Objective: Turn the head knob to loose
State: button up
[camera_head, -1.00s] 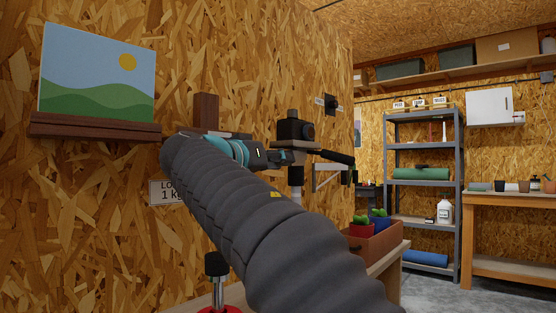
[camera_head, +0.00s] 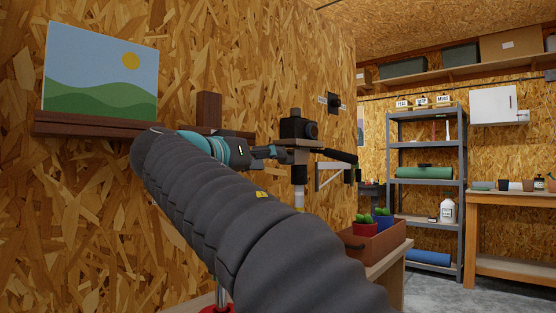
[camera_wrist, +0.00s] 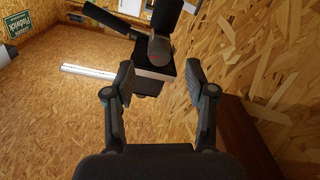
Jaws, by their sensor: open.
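A black camera (camera_head: 298,128) sits on a flat plate on top of a post (camera_head: 299,190). The head below it has a black handle (camera_head: 335,155) pointing right. In the wrist view, a round dark knob (camera_wrist: 160,48) faces me from the head, above a pale-edged block (camera_wrist: 153,72). My gripper (camera_head: 285,151) is left of the head at about plate height. In the wrist view my gripper (camera_wrist: 159,76) is open, its fingers apart on either side of the block's image, with nothing held. I cannot read any knob marking.
A picture (camera_head: 100,75) stands on a wall ledge (camera_head: 90,124) at left. A brown planter (camera_head: 376,241) with small cacti is below right of the post. A black wall knob (camera_head: 334,102) has small labels. A metal shelf (camera_head: 426,180) and workbench (camera_head: 510,203) stand beyond.

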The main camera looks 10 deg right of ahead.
jog(key=v, duration=0.7)
jog(key=w+d+m+b, duration=0.3)
jog(key=w+d+m, duration=0.1)
jog(key=w+d, duration=0.3)
jog(key=shift+w+d, duration=0.25)
jog(key=shift+d, duration=0.95)
grip_shut()
jog(key=shift+r, duration=0.1)
